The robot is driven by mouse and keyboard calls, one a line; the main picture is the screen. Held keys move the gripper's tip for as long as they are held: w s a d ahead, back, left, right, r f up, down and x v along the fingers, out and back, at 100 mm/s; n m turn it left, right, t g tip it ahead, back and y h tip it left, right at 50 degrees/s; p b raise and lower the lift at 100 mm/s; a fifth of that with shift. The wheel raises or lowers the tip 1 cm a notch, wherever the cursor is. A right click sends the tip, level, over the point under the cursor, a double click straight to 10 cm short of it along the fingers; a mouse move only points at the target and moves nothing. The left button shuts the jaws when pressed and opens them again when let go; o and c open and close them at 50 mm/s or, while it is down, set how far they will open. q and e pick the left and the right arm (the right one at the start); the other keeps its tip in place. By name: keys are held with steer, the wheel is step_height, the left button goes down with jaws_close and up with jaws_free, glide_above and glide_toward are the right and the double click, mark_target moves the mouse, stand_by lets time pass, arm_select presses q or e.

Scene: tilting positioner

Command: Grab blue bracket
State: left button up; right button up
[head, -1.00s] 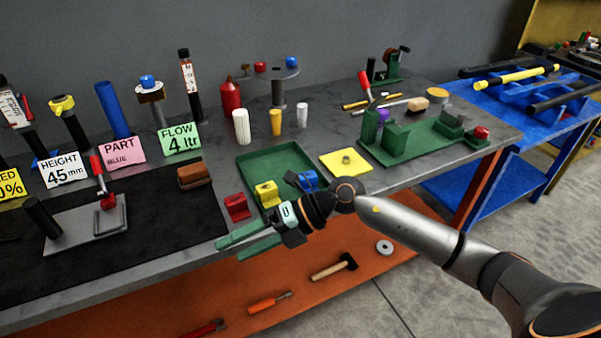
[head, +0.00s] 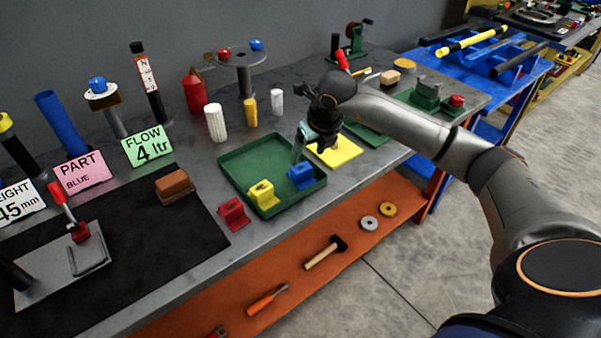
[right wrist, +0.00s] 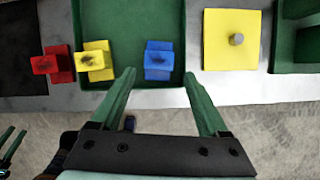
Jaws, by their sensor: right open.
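The blue bracket (head: 301,176) stands in the right part of the green tray (head: 240,157), beside a yellow bracket (head: 262,194). In the right wrist view the blue bracket (right wrist: 159,60) shows between the two fingertips and beyond them. My right gripper (head: 298,152) is above the tray near the blue bracket, fingers pointing down. In the right wrist view my right gripper (right wrist: 159,78) is open and empty. A green-fingered gripper, seemingly my left one (right wrist: 10,140), is partly cut off at the lower left edge of that view.
A red bracket (head: 233,213) stands on the table just left of the tray. A yellow plate with a peg (head: 336,151) lies right of the tray. White (head: 215,122) and yellow cylinders (head: 250,112) stand behind. The table's front edge is close to the tray.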

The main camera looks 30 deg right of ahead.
mark_target(302, 167)
steer(key=p+x, duration=0.1)
steer(key=x, duration=0.7)
steer(key=shift+f, duration=0.25)
steer(key=shift+w+r, duration=0.1)
jaws_close()
